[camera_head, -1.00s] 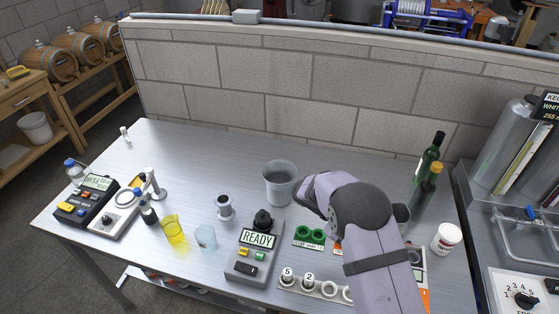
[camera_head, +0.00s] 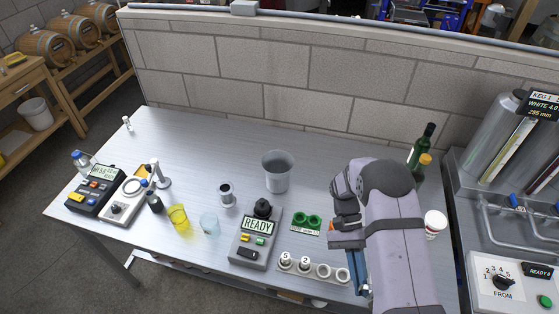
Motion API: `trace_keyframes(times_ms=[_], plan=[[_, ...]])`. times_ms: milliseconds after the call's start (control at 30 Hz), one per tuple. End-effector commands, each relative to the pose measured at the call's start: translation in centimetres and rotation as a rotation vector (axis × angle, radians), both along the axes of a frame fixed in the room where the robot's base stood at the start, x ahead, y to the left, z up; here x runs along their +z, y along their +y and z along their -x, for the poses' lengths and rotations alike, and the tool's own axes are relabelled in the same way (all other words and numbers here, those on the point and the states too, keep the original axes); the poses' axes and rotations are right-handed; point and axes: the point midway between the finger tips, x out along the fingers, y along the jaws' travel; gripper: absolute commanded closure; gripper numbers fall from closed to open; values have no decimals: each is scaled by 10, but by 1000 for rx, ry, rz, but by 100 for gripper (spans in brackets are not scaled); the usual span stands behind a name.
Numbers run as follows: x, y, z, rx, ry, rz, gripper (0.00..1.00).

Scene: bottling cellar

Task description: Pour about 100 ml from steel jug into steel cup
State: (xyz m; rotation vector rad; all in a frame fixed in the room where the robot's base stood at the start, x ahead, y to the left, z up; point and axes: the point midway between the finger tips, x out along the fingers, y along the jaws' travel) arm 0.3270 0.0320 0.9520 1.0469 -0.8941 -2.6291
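A wide grey metal vessel (camera_head: 277,173) stands upright near the middle of the table, apart from my arm; I cannot tell whether it is the steel jug. A small steel cup-like vessel (camera_head: 226,194) with a dark inside stands upright to its left, nearer the front. My gripper (camera_head: 346,243) hangs below my wrist at the right of the table, to the right of the green rings. My arm hides much of it, so its fingers and anything between them are unclear. No other steel jug shows; one could be hidden behind my arm.
A READY device (camera_head: 256,235) stands front centre, a numbered rack (camera_head: 312,269) to its right and a green-ringed holder (camera_head: 307,222) behind that. A yellow beaker (camera_head: 178,217) and clear beaker (camera_head: 209,224) stand left. Green bottles (camera_head: 422,150) and a white tub (camera_head: 435,224) stand right.

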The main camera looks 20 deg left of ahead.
Motion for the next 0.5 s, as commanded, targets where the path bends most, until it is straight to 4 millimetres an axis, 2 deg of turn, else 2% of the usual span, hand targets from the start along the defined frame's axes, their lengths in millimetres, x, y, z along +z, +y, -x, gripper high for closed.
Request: trace_keyframes(times_ms=[267, 500], plan=[[-5, 51, 0, -501, 1, -2, 100], [0, 95, -28, -948, -2, -5, 100]])
